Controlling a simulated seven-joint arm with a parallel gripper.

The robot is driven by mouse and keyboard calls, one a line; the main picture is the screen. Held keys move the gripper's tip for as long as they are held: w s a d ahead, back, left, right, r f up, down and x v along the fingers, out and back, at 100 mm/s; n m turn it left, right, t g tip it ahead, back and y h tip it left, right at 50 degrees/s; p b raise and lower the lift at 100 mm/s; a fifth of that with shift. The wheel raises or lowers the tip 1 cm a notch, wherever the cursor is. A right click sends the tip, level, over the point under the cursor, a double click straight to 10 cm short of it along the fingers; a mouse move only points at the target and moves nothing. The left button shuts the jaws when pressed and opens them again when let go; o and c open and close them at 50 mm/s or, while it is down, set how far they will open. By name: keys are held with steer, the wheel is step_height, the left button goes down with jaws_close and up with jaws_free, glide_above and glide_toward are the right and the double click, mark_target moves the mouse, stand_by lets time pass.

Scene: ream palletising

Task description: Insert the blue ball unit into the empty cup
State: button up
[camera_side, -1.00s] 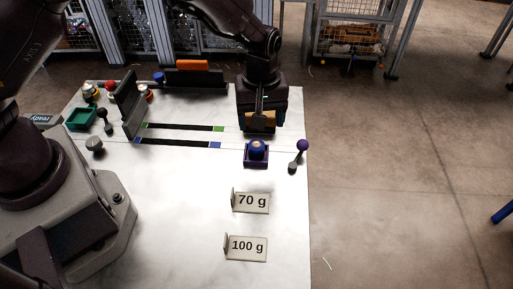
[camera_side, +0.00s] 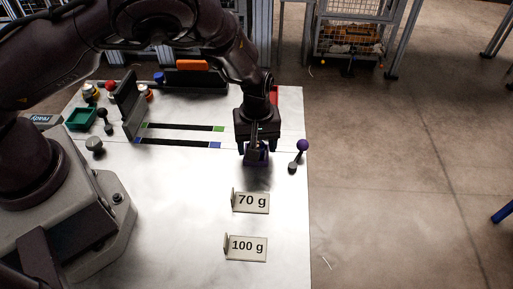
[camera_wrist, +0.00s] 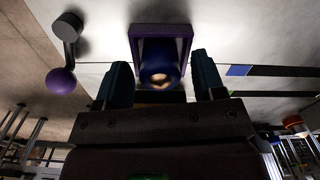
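The blue ball unit (camera_wrist: 160,72), a dark blue round body with a tan patch on top, sits in a square purple tray (camera_wrist: 160,29). My gripper (camera_wrist: 160,62) is lowered over it, with one finger on each side of the ball and gaps visible between. In the side view my gripper (camera_side: 256,157) hides the ball and most of the tray. I cannot make out a cup that is clearly empty; a green square tray (camera_side: 82,119) stands at the far left of the table.
A lever with a purple ball knob (camera_side: 302,146) stands close to the right of my gripper. Signs reading 70 g (camera_side: 252,202) and 100 g (camera_side: 248,247) stand in front. Two dark slots (camera_side: 180,142) lie to the left. A red object (camera_side: 274,95) is partly hidden behind my wrist.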

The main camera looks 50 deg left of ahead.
steer(key=c, duration=0.9)
steer(key=shift+r, duration=0.1)
